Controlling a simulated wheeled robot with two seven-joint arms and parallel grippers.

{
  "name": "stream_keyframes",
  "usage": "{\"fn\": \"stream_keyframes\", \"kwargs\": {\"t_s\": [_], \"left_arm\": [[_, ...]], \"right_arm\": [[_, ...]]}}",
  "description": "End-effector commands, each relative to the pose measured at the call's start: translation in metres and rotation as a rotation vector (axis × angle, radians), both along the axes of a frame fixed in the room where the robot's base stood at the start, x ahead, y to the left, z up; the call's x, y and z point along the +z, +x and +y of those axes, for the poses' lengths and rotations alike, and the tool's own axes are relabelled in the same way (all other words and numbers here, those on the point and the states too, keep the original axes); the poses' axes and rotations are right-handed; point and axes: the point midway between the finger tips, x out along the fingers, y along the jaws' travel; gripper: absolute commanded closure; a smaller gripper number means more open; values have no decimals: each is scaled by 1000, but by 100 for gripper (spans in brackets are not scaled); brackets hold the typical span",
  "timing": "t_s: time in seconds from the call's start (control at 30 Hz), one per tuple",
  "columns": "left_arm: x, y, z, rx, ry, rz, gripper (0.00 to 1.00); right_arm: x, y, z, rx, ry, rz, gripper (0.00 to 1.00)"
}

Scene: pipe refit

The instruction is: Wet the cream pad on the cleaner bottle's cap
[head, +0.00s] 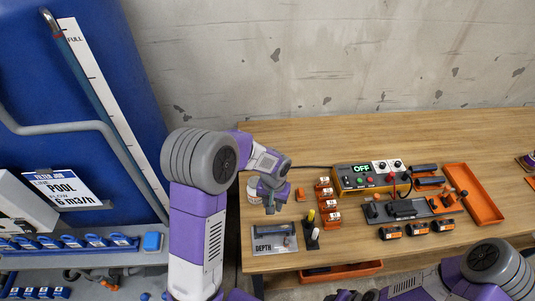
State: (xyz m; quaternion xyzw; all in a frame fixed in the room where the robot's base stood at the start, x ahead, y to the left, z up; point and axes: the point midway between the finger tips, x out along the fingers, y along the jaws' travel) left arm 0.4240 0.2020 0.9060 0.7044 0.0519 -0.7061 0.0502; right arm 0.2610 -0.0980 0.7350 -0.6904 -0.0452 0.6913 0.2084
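A small whitish container (252,190), possibly the cleaner bottle, stands at the left edge of the wooden table, partly hidden behind my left gripper. My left gripper (270,206) points down just in front and to the right of it. Its fingers are too small and dark to tell whether they are open or shut, or hold anything. I cannot make out the cream pad or the bottle's cap. My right arm lies low at the bottom right; its dark end (346,296) is cut by the frame's lower edge, and its fingers do not show clearly.
The wooden table (450,130) is clear at the back. Near my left gripper are several orange blocks (329,203), a yellow-topped marker (311,217) and a DEPTH plate (273,247). A control box (368,177) reading OFF and an orange tray (473,197) lie further right.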

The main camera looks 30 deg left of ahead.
Motion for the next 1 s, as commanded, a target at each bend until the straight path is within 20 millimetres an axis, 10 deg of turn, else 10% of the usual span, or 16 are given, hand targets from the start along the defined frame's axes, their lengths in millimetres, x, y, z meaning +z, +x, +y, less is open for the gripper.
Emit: {"fn": "stream_keyframes", "kwargs": {"t_s": [0.4,1.0], "left_arm": [[81,57,84,363,0,-2,87],[50,62,95,406,-1,-2,87]], "right_arm": [[91,0,0,1,1,-1,57],[71,0,0,1,0,0,57]]}}
